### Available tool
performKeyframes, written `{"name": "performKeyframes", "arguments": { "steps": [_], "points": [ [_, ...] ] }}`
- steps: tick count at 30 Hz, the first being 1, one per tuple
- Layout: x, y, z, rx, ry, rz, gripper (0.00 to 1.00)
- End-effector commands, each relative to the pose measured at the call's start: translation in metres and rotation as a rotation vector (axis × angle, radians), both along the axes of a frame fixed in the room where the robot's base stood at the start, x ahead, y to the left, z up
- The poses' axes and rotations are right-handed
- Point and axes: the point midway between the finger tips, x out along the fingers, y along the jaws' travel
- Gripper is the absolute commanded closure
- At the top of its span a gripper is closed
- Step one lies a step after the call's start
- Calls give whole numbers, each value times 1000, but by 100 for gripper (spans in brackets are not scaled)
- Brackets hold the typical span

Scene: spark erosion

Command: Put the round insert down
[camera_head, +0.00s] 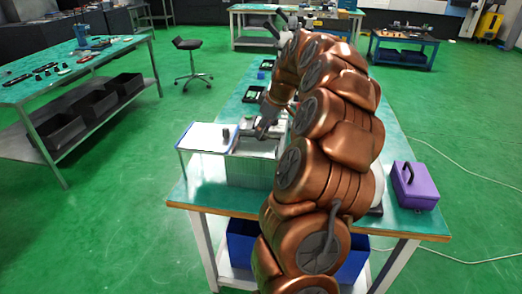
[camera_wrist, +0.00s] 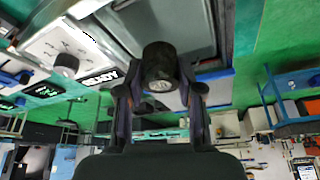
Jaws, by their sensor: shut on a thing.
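The round insert (camera_wrist: 160,66) is a short dark cylinder with a lighter round end face. In the wrist view it sits between the two fingertips of my gripper (camera_wrist: 160,92), which is shut on it. In the head view my gripper (camera_head: 264,126) is over the open top of the grey box-shaped machine (camera_head: 253,170) on the green-topped table. The insert cannot be made out there. In the wrist view a grey basin-like surface (camera_wrist: 195,20) lies behind the insert. I cannot tell whether the insert touches it.
Dark trays (camera_head: 254,94) lie farther back. A purple box (camera_head: 414,186) stands at the right edge.

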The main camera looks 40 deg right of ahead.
Motion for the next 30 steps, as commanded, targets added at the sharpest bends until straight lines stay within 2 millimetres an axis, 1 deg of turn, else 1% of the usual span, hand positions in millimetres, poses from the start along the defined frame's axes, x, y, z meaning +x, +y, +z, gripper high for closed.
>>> {"name": "performKeyframes", "arguments": {
  "steps": [3,6,11,18,30],
  "points": [
    [-1,0,-19,3,3,-1,100],
    [0,0,-30,2,1,0,100],
    [0,1,-42,2,1,0,100],
    [0,0,-71,1,1,-1,100],
    [0,0,-78,-1,-1,0,100]
  ]
}}
